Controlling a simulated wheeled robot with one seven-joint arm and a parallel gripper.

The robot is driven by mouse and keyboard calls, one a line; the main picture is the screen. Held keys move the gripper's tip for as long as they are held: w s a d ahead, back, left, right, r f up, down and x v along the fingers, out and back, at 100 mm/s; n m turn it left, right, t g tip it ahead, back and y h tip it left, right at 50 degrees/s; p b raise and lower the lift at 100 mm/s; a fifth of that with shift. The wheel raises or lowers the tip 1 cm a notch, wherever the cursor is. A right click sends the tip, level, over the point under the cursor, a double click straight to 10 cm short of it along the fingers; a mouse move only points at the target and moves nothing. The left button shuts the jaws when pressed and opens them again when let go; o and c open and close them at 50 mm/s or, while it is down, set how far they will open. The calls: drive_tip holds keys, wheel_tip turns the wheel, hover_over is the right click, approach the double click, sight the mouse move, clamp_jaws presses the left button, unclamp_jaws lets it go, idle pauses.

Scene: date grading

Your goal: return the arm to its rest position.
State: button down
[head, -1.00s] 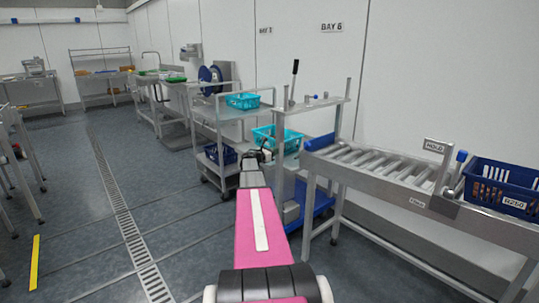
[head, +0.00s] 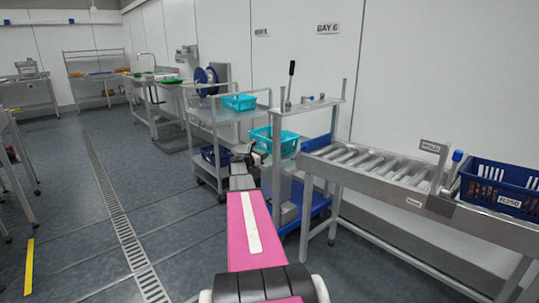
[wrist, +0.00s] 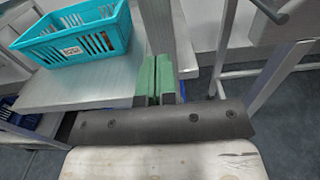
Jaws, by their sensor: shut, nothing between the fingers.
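My gripper (wrist: 157,82) is shut and empty, its two green fingers side by side in the wrist view. In the head view my pink arm reaches forward from the bottom, with the gripper (head: 251,156) small at its far end, near the grey trolley and the frame post. In the wrist view the fingers point toward a metal upright beside a shelf. What the fingertips touch, if anything, I cannot tell.
A turquoise basket (wrist: 78,32) sits on the metal shelf (wrist: 90,86) left of the fingers. A roller conveyor (head: 365,164) with a dark blue crate (head: 500,187) stands at right. A grey trolley (head: 212,130) stands ahead. The floor (head: 75,215) at left is mostly clear.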

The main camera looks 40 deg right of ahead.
drive_tip(key=a, duration=0.8)
drive_tip(key=shift+s+a, duration=0.4)
drive_tip(key=shift+s, duration=0.05)
drive_tip(key=s+a+f+m+y, duration=0.3)
drive_tip(key=s+a+f, duration=0.1)
drive_tip(key=a, duration=0.4)
drive_tip(key=s+a+f+m+y, duration=0.3)
drive_tip(key=s+a+f+m, duration=0.15)
drive_tip(key=a, duration=0.35)
drive_tip(key=s+a+f+m+y, duration=0.3)
drive_tip(key=s+a+f, duration=0.1)
drive_tip(key=a, duration=0.4)
drive_tip(key=s+a+f+m+y, duration=0.1)
drive_tip(key=s+a+m+y, duration=0.1)
drive_tip(key=a, duration=0.6)
drive_tip(key=s+a+f+m+g+y, duration=0.1)
drive_tip(key=s+a+f+m+y, duration=0.1)
drive_tip(key=s+a, duration=0.4)
drive_tip(key=s+a+f+m+y, duration=0.1)
drive_tip(key=s+a+m+y, duration=0.3)
drive_tip(key=a, duration=0.6)
drive_tip(key=shift+s+f+g+y, duration=0.3)
drive_tip(key=shift+s+y, duration=0.2)
drive_tip(key=shift+s, duration=0.05)
drive_tip(key=shift+d+m, duration=0.1)
drive_tip(key=shift+m, duration=0.15)
